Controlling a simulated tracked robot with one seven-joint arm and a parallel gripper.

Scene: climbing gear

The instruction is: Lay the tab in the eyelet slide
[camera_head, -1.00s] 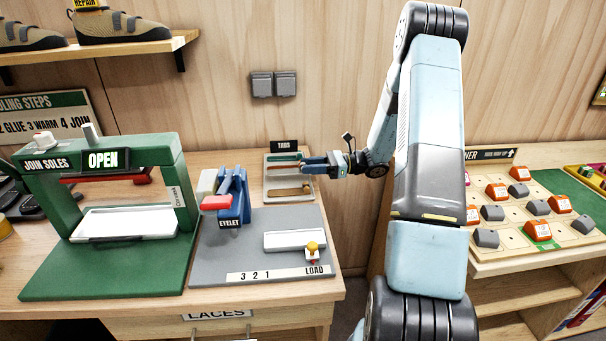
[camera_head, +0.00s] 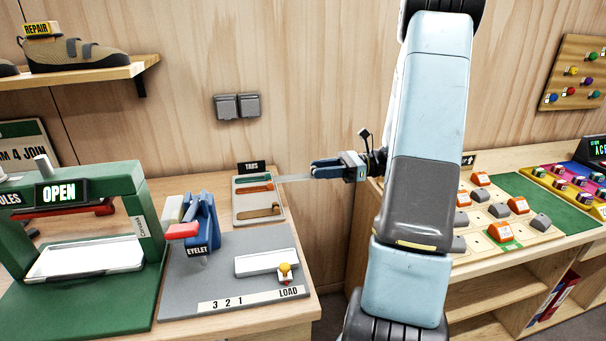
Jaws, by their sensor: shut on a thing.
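My gripper (camera_head: 316,171) is shut on a thin grey tab (camera_head: 294,178), which sticks out to the left of the fingers. It is held level in the air at the right of the tabs tray (camera_head: 240,217). In the tray lie an orange-red tab (camera_head: 255,188) and a brown tab (camera_head: 258,214). The eyelet slide (camera_head: 264,262) is a white tray on the grey eyelet base, nearer the front. A yellow knob (camera_head: 285,268) stands at its right end above the word LOAD. No tab shows in the slide.
The blue eyelet press (camera_head: 203,222) with a red lever stands left of the slide. The green sole press (camera_head: 80,198) is further left. A board with orange and grey blocks (camera_head: 497,214) is at the right. The grey base in front of the press is clear.

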